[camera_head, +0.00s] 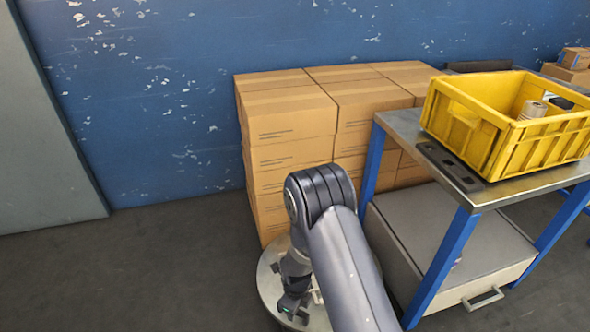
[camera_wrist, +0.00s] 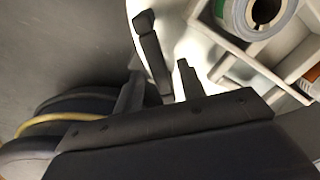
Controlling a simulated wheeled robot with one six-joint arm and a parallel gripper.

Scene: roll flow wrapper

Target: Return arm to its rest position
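My gripper (camera_head: 291,309) hangs low at the end of my folded arm in the head view, pointing down over a pale round surface. The upper arm link comes up from the bottom edge and bends at the elbow. In the wrist view, my gripper's two dark fingers (camera_wrist: 167,45) stand apart with nothing visible between them. The gripper is open and empty. A light tray with compartments (camera_wrist: 232,43) lies to the right of the fingers, apart from them in the picture. A grey and green roll (camera_wrist: 262,12) sits in it.
A metal-topped table with blue legs (camera_head: 408,124) stands at the right, with a yellow crate (camera_head: 470,112) holding a roll (camera_head: 532,109). Stacked cardboard boxes (camera_head: 290,125) stand behind my arm against the blue wall (camera_head: 150,90). The floor (camera_head: 130,270) at left is clear.

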